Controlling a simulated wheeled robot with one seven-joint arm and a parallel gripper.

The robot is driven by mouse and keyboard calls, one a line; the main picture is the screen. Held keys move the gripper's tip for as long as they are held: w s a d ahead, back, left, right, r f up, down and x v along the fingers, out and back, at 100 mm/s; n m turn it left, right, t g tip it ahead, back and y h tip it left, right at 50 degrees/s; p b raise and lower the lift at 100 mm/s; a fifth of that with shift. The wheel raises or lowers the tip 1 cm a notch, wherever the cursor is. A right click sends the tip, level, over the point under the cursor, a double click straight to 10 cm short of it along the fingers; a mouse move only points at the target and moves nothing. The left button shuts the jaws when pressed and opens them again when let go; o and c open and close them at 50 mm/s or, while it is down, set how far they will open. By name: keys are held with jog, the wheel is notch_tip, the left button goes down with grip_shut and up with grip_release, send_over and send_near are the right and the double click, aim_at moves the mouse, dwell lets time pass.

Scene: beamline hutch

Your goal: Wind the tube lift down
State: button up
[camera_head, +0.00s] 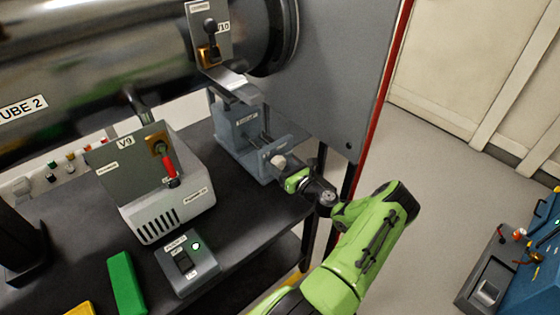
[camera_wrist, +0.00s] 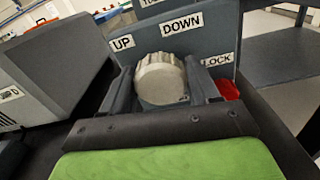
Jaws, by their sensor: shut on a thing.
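The tube lift (camera_head: 232,128) is a blue-grey bracket on the dark table, under the large grey tube marked TUBE 2 (camera_head: 90,62). Its round ridged pale knob (camera_wrist: 160,80) sits on the front plate, below the labels UP and DOWN (camera_wrist: 182,25). A red part (camera_wrist: 228,90) shows under the label LOCK, partly hidden by my right finger. My gripper (camera_wrist: 162,92) has one dark finger on each side of the knob and is shut on it. In the head view, my gripper (camera_head: 287,171) reaches the lift's front from the lower right, and the knob (camera_head: 278,161) shows at its tip.
Left of the lift stand a grey box marked V9 (camera_head: 168,205) with a red-handled switch and a small switch box (camera_head: 187,263) with a lit green lamp. A green block (camera_head: 125,284) lies nearby. Open floor (camera_head: 450,180) lies right of the table; a blue machine (camera_head: 537,260) stands beyond.

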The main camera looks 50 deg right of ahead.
jog(key=m+p, duration=0.2)
jog(key=m, duration=0.4)
jog(key=shift+d, duration=0.15)
jog(key=m+p, duration=0.1)
jog(key=m, duration=0.5)
jog(key=shift+d+m+p, duration=0.1)
jog(key=shift+m+p, duration=0.25)
jog(key=shift+m, duration=0.05)
jog(key=shift+f, duration=0.1)
jog(key=o, duration=1)
jog(key=shift+s, duration=0.1)
jog(key=p+v, duration=0.1)
jog(key=v, duration=1.4)
jog(key=shift+s, duration=0.35)
